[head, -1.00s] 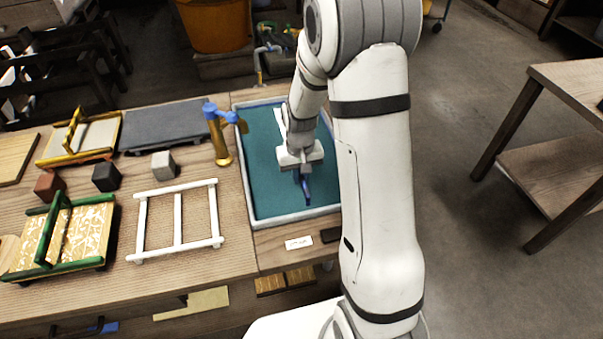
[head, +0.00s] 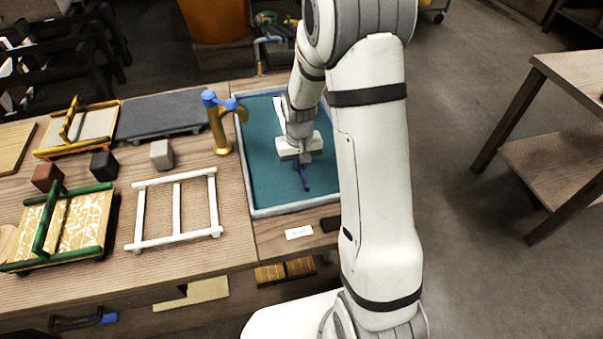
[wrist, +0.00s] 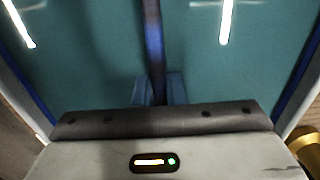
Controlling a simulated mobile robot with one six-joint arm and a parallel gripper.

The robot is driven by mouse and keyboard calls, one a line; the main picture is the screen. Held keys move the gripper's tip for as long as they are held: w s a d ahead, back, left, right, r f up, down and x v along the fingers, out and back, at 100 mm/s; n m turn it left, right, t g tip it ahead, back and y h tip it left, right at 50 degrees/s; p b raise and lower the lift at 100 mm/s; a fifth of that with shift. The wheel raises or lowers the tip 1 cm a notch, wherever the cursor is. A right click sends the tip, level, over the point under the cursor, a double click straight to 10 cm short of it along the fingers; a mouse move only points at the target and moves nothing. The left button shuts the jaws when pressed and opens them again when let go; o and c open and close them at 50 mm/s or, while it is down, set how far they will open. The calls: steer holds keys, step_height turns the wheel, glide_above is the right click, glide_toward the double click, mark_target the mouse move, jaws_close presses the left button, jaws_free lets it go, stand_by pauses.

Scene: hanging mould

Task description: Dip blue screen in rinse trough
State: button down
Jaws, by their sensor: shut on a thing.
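The rinse trough (head: 247,180) has a pale rim and a teal interior, and stands at the right end of the bench. My gripper (head: 302,168) is over the trough, pointing down. It is shut on a blue bar of the blue screen (head: 304,181). In the wrist view the fingertips (wrist: 160,90) pinch the dark blue bar (wrist: 153,40), which runs away from me against the teal. The rest of the screen cannot be made out, and I cannot tell how deep it is.
A gold tap with a blue top (head: 217,125) stands at the trough's left rim. Left of it lie a white frame (head: 178,208), a green-barred screen (head: 70,225), a yellow-framed one (head: 93,125), a grey slab (head: 165,113) and small cubes. A side table (head: 570,80) stands right.

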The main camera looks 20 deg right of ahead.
steer(key=shift+w, duration=1)
steer(key=shift+s, duration=0.1)
steer(key=shift+s, duration=1.45)
steer(key=shift+w, duration=0.1)
steer(key=shift+w, duration=1.4)
steer(key=shift+s, duration=1.5)
